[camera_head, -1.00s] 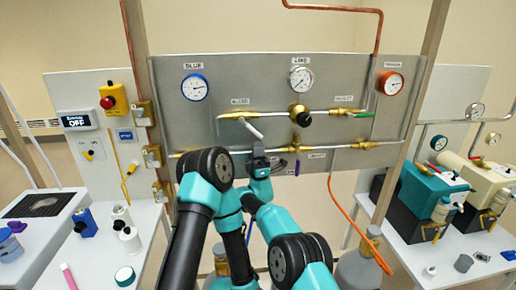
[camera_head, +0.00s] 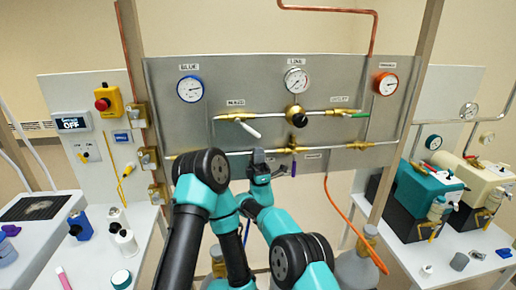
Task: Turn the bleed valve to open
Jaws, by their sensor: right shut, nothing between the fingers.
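The grey panel (camera_head: 225,80) carries brass valves on two horizontal pipes. A white lever (camera_head: 248,130) slants down to the right on the upper pipe's left valve, under a label (camera_head: 236,103) too blurred to read surely. A purple lever (camera_head: 294,168) hangs down from the lower pipe, and a green lever (camera_head: 360,115) lies along the upper pipe at right. I cannot tell for sure which is the bleed valve. My right gripper (camera_head: 259,158) is shut and empty, in front of the lower pipe, just below the white lever's tip and left of the purple lever. My left gripper does not show.
A black knob (camera_head: 299,120) sits mid-panel below the gauges. An orange hose (camera_head: 350,225) hangs at right. My own arm links cover the panel's lower left. A side table (camera_head: 75,255) with small items is at left; teal and cream pumps (camera_head: 425,190) stand at right.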

